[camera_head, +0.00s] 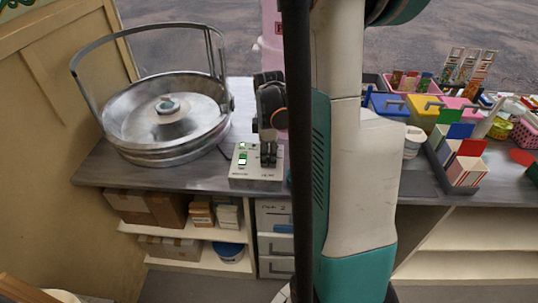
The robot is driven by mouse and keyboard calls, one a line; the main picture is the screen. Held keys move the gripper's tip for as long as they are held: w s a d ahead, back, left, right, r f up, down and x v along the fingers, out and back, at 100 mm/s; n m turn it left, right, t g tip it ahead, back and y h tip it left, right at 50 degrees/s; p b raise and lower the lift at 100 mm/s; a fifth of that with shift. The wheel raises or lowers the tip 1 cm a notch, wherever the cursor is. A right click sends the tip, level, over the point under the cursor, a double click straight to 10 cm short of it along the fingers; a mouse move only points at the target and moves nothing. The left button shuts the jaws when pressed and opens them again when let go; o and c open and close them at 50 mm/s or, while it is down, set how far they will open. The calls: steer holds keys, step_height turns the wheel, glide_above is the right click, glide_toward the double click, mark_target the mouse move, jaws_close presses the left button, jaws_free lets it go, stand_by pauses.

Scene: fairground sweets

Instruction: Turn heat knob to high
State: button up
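A pale control box (257,174) sits on the counter, right of the cotton candy machine. Green-lit switches (242,157) show on its left side. My gripper (268,154) is dark and points down over the right part of the box. Its fingertips are at or just above the box top; contact cannot be told. The heat knob cannot be made out and may be hidden behind the fingers. The small size of the view does not show whether the fingers are open or shut.
The round metal cotton candy machine (165,112) with a hoop rail stands at left on the grey counter (112,171). Colored sweet bins (425,106) and striped boxes (466,170) fill the right side. Shelves with cartons (160,209) and drawers (277,244) are below.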

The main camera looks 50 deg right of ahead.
steer(key=shift+m, duration=0.3)
steer(key=m, duration=1.1)
steer(key=shift+m, duration=0.4)
steer(key=m, duration=1.1)
steer(key=shift+m, duration=0.4)
steer(key=o, duration=1.1)
